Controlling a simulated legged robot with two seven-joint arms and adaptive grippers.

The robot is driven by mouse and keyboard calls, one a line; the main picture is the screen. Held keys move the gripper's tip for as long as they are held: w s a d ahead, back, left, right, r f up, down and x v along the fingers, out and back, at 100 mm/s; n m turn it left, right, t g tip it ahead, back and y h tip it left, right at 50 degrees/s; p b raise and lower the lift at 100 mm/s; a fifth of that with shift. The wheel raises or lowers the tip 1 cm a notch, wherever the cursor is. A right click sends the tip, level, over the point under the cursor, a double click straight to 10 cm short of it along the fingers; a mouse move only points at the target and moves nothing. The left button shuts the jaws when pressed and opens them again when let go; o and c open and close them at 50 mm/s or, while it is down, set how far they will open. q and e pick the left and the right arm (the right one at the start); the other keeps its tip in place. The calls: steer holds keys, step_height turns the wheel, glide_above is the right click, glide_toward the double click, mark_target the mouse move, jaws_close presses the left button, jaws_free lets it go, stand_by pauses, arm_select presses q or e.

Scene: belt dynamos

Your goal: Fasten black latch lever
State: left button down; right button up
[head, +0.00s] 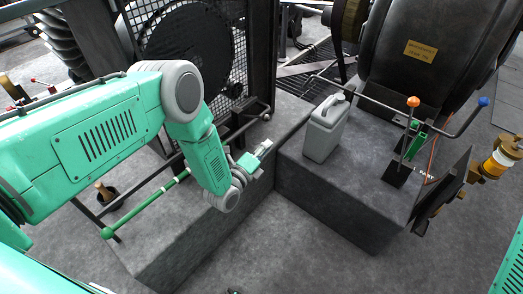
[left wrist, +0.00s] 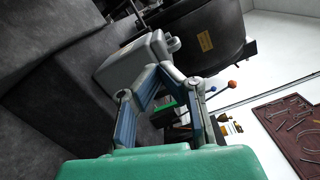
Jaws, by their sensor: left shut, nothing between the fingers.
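A black bar with a small rounded end (head: 266,116) sits at the lower right corner of the mesh guard (head: 240,65). It may be the latch lever, but I cannot tell for sure, nor whether it is fastened. My left gripper (head: 264,147) is just below and in front of it, over the grey block's edge, apart from it as far as I can see. In the left wrist view its blue-grey fingers (left wrist: 160,72) are shut with nothing between them. My right gripper is not in view.
A grey jerrycan (head: 327,128) stands on the right block (head: 360,190); it also shows in the left wrist view (left wrist: 125,62). Levers with an orange knob (head: 413,102) and a blue knob (head: 483,101) rise further right.

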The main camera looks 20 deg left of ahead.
mark_target(255, 117)
arm_select(q)
steer(key=w+a+r+b, duration=0.1)
steer(key=w+a+b, duration=0.1)
steer(key=w, duration=0.5)
steer(key=shift+w, duration=0.15)
steer(key=shift+d+r, duration=0.1)
steer(key=shift+r, duration=0.1)
steer(key=shift+r+n, duration=0.4)
